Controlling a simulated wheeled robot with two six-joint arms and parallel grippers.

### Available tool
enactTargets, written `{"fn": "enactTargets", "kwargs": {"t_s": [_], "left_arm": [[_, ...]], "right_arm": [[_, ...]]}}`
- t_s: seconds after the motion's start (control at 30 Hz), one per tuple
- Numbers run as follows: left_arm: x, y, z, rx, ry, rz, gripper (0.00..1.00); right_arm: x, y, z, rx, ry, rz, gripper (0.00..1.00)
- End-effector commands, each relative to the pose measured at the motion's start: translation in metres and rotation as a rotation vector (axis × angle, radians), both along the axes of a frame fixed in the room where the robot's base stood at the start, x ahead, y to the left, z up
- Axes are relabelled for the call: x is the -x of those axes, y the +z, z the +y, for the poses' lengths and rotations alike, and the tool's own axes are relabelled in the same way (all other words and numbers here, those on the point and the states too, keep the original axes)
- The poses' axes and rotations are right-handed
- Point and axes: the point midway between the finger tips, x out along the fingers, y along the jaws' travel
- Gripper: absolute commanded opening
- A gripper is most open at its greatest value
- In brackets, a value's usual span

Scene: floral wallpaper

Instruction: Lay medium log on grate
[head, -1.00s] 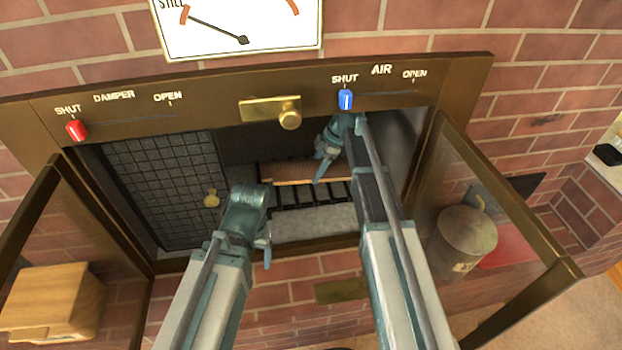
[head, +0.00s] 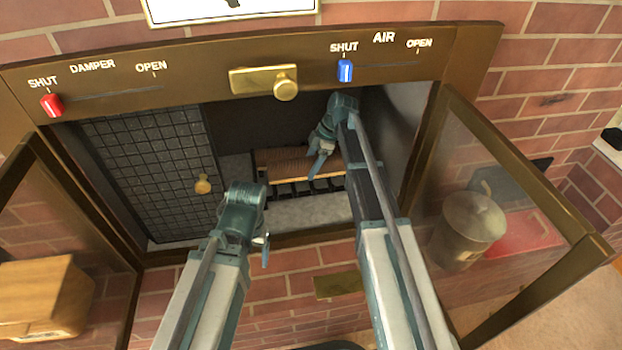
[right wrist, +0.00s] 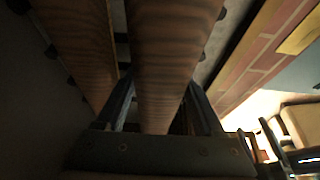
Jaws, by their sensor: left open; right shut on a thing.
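A brown ridged log (head: 285,158) shows in the head view inside the open firebox, on or just above the dark barred grate (head: 290,189). My right gripper (head: 318,170) reaches into the firebox at the log's right part. In the right wrist view, the gripper (right wrist: 160,112) is shut on a log (right wrist: 170,55) running between its fingers. A second log (right wrist: 80,35) lies beside it on the left. My arm hides part of the grate's right side. I cannot tell whether the held log touches the grate. My left gripper (head: 264,247) is open and empty in front of the opening.
Glass doors stand open at the left (head: 100,225) and right (head: 510,190). A dark mesh panel (head: 145,160) with a brass knob fills the firebox's left. A metal canister (head: 468,228) stands behind the right door's glass. A wooden box (head: 45,295) is at lower left.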

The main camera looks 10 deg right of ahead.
Motion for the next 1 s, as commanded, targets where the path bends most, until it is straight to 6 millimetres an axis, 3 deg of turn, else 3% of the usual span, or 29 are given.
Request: {"fn": "enactTargets", "kwargs": {"t_s": [0.17, 0.43, 0.87, 0.9, 1.0], "left_arm": [[0.000, -0.007, 0.000, 0.001, -0.001, 0.000, 0.76], [0.000, -0.037, -0.001, 0.005, -0.006, 0.000, 0.76], [0.000, -0.040, -0.001, 0.006, -0.007, 0.001, 0.76], [0.000, -0.039, -0.001, 0.006, -0.007, 0.001, 0.76], [0.000, -0.039, -0.001, 0.006, -0.007, 0.001, 0.76]], "right_arm": [[0.000, -0.007, 0.000, -0.001, 0.000, 0.000, 0.00], [0.000, -0.037, 0.000, -0.001, 0.000, 0.000, 0.00], [0.000, -0.040, 0.000, -0.001, 0.000, 0.000, 0.00], [0.000, -0.039, 0.000, 0.000, 0.000, 0.000, 0.73], [0.000, -0.038, 0.000, 0.000, 0.000, 0.000, 0.82]]}}
